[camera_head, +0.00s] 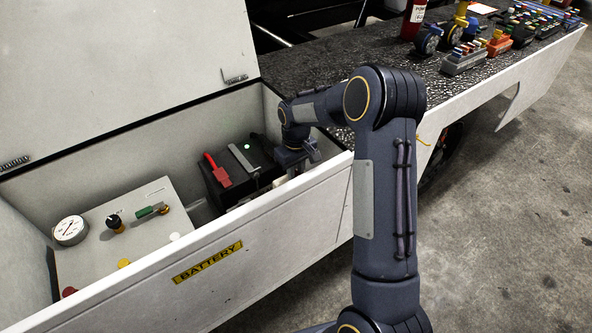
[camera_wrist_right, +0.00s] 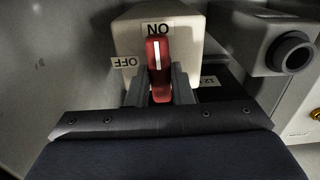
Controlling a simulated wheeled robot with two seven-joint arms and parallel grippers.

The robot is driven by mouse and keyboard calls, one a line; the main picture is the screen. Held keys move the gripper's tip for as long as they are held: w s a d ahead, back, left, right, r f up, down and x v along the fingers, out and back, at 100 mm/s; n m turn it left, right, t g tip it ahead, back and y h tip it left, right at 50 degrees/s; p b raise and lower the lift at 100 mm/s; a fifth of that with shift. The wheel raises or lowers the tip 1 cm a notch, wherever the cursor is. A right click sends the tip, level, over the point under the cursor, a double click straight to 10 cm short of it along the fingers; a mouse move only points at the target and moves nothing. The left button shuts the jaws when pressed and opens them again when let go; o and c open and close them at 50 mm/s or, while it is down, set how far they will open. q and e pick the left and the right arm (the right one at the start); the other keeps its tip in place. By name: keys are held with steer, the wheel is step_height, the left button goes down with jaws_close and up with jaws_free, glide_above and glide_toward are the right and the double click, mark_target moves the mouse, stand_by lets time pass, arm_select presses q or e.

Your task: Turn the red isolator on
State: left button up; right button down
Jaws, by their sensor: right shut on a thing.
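The red isolator (camera_wrist_right: 158,62) is a red handle with a white stripe on a pale box (camera_wrist_right: 185,42) in the right wrist view. The handle stands upright in the picture, its stripe in line with the ON label (camera_wrist_right: 158,29); the OFF label (camera_wrist_right: 126,62) is to its left. My right gripper (camera_wrist_right: 160,88) is shut on the handle, one finger on each side. In the head view my right gripper (camera_head: 294,161) reaches down inside the battery compartment, and my wrist and the front wall hide the isolator. My left gripper is not in view.
The compartment's front wall (camera_head: 280,215) carries a BATTERY label; its lid (camera_head: 120,60) stands open behind. A black battery (camera_head: 215,190) with red and grey parts on top is left of my wrist. A panel (camera_head: 140,245) with gauge and knobs is further left.

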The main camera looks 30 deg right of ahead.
steer(key=shift+m, duration=0.3)
steer(key=c, duration=1.3)
jaws_free()
step_height(320, 180, up, 7)
steer(key=shift+r+p, duration=0.1)
steer(key=shift+p, duration=0.45)
steer(key=shift+r, duration=0.35)
